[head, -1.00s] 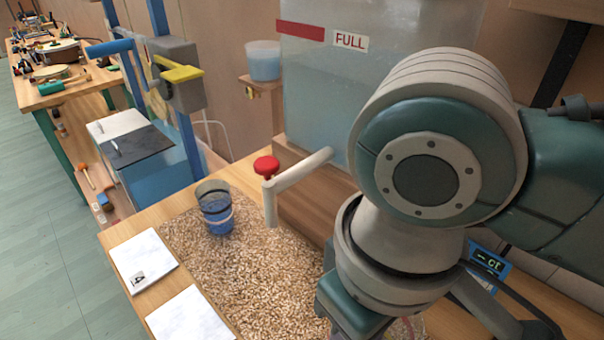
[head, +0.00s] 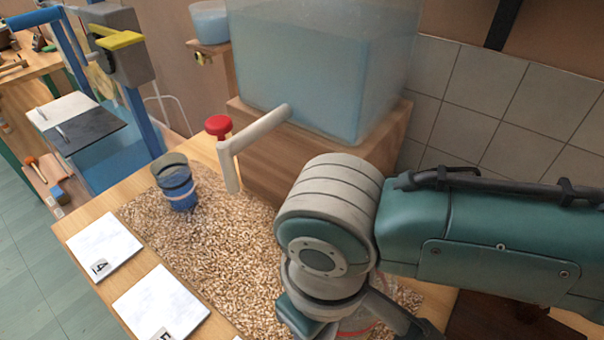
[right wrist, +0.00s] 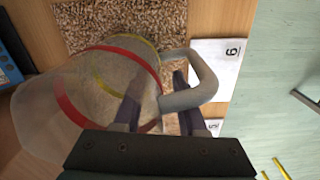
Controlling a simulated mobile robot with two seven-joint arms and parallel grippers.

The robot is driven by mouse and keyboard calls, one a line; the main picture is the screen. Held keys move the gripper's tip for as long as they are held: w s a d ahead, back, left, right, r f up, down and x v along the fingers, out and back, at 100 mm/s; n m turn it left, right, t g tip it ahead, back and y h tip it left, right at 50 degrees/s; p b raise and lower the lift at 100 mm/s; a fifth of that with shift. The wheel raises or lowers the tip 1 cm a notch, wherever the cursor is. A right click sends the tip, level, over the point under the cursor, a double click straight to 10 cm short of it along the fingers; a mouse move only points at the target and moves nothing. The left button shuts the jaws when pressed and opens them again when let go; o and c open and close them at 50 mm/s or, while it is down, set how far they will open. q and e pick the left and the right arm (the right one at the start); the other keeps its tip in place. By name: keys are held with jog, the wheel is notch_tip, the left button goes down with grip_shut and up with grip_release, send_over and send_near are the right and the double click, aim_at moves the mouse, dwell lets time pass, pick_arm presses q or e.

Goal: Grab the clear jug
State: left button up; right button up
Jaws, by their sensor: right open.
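The clear jug (right wrist: 95,92) lies large in the right wrist view, with a red band, a yellow band and a grey loop handle (right wrist: 205,80). My right gripper (right wrist: 156,92) is open at the handle, its two dark fingers spread near the handle's lower end; whether they are touching it I cannot tell. In the head view only a bit of the jug, with a reddish band, shows below my right arm, which hides the rest. My right gripper's fingers are hidden there. My left gripper is not in view.
A large water tank (head: 320,70) stands behind. White numbered cards (head: 105,245) lie along the table's left edge.

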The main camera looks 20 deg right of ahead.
grip_shut()
dwell(1.4)
